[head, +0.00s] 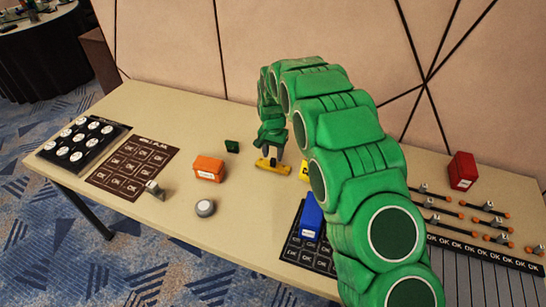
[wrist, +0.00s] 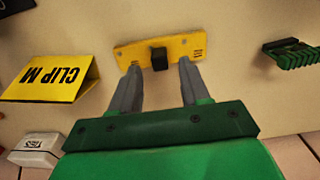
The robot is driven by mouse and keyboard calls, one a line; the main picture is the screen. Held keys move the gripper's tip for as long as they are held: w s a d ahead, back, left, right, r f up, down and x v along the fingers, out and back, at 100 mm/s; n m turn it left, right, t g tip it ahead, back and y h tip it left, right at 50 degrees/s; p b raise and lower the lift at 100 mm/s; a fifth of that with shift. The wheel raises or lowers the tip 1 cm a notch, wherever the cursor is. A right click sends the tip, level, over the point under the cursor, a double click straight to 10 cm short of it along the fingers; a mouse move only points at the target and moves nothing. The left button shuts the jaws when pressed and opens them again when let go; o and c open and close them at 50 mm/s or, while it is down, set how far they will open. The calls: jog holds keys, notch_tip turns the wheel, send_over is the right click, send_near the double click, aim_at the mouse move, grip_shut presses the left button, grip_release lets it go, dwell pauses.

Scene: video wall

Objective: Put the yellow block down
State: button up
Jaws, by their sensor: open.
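The yellow block (head: 268,169) is a flat yellow bar with a dark knob on it. It appears to lie on the beige table, near the middle, below my gripper (head: 272,155). In the wrist view the yellow block (wrist: 190,45) lies across the top centre, with its black knob between the fingertip lines. My gripper (wrist: 160,63) is open, its two grey fingers apart on either side of the knob, tips at the block's near edge. I cannot tell whether the tips touch the block.
A yellow "CLIP M" sign (wrist: 52,82) and a white "YES" piece (wrist: 36,146) are at left in the wrist view. A green comb-like part (wrist: 293,56) is at right.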

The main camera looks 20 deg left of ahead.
aim_at(273, 159)
notch_tip(273, 159, up, 10)
jog(key=shift+f, duration=0.2)
jog(key=s+d+r, duration=0.4)
jog(key=d+r, duration=0.1)
jog(key=d, duration=0.4)
jog(key=s+d+r, duration=0.5)
jog(key=d+r, duration=0.1)
jog(key=d, duration=0.4)
jog(key=s+d+r, duration=0.4)
jog(key=d+r, duration=0.1)
jog(key=d, duration=0.4)
jog(key=s+d, duration=0.5)
jog(key=s, duration=0.5)
jog(key=s+d+r+g, duration=0.1)
jog(key=s+d, duration=0.3)
jog(key=s, duration=0.6)
jog(key=s+d, duration=0.5)
jog(key=s, duration=0.5)
jog(key=shift+d+r+g, duration=0.25)
jog(key=shift+d+g, duration=0.05)
jog(key=shift+g, duration=0.1)
